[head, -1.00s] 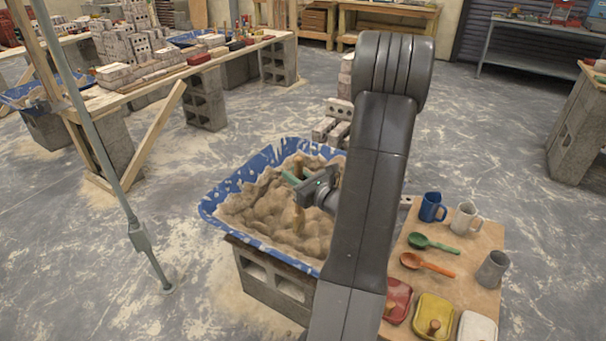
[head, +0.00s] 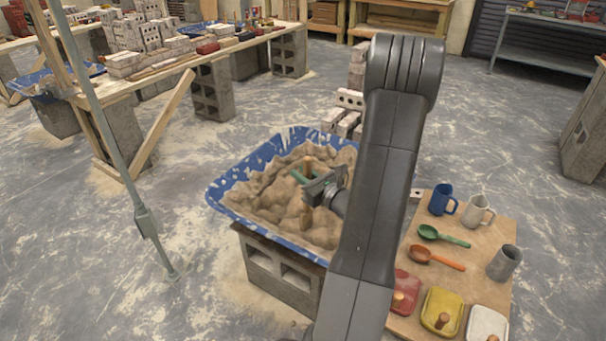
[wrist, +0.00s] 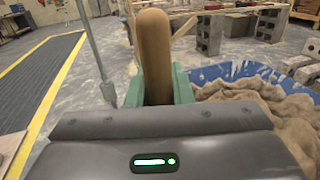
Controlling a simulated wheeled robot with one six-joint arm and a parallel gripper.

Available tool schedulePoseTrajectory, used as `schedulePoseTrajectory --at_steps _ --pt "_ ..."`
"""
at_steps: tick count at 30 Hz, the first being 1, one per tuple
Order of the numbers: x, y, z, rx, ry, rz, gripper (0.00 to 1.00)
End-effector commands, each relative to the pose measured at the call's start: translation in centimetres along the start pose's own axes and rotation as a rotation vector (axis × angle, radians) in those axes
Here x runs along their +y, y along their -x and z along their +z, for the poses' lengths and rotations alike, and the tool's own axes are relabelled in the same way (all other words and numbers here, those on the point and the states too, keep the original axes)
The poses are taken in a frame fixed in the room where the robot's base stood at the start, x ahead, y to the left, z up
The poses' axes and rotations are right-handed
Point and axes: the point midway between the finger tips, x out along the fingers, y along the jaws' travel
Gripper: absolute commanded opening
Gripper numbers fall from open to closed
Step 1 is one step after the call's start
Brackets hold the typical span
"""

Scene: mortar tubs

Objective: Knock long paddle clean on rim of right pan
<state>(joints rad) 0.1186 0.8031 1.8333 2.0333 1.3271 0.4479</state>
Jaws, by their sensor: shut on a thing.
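My gripper (head: 306,184) is shut on the long wooden paddle. Its tan shaft (wrist: 152,55) stands between the green fingers in the wrist view. In the head view, its upper end (head: 309,164) shows above the fingers and a lower part (head: 306,219) below them. The blue pan (head: 226,205) is filled with lumpy tan mortar (head: 270,195), and my gripper appears over it, inside the rim outline. I cannot tell whether the paddle touches the mortar. The paddle's far end is hidden, and my arm covers the pan's right side.
The pan stands on concrete blocks (head: 280,283). A board (head: 455,270) at right holds mugs, spoons and lidded dishes. A grey pole (head: 110,150) stands at left. Bricks (head: 342,122) are stacked behind the pan. Another blue tub (head: 42,84) is far left.

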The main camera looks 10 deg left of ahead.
Motion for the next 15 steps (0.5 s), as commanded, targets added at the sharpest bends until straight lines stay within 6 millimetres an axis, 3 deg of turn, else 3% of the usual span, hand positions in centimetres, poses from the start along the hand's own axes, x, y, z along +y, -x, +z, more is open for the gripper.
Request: schedulePoseTrajectory --at_steps 7,15 --pt "0.0 0.0 -1.0 0.0 0.0 0.0 0.0" --pt "0.0 0.0 -5.3 0.0 0.0 0.0 0.0"
